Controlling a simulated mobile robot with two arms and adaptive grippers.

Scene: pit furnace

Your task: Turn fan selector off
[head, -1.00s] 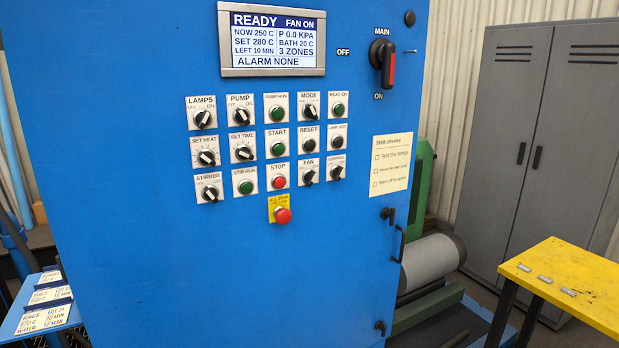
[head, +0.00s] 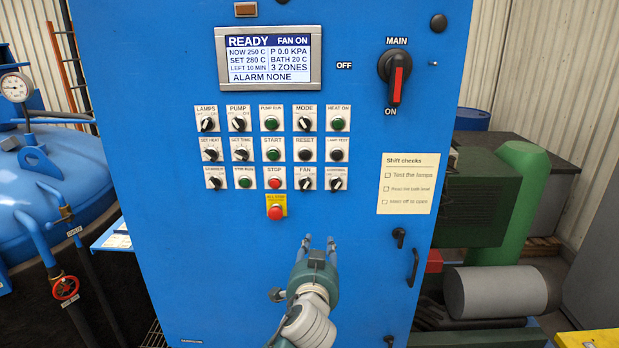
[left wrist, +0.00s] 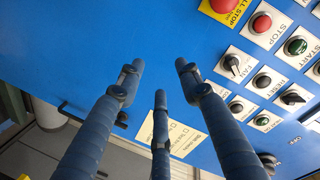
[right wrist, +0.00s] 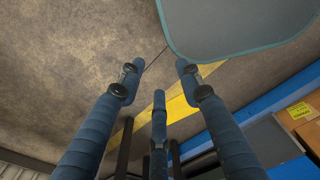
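The fan selector (head: 305,183) is a small black knob with a pale pointer on a white FAN plate, in the lower row of the blue panel. It also shows in the left wrist view (left wrist: 232,64), right of the fingers. The display (head: 268,58) reads READY and FAN ON. My left gripper (head: 319,243) is open and empty, below the selector and apart from it; its spread fingers face the panel in the left wrist view (left wrist: 160,76). My right gripper (right wrist: 160,76) is open and empty over the floor, and is outside the head view.
The red stop button (head: 275,212) on its yellow plate sits left of and above my left gripper. The STOP button (head: 274,183) and another selector (head: 337,183) flank the fan selector. The main switch (head: 396,77) is at the upper right.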

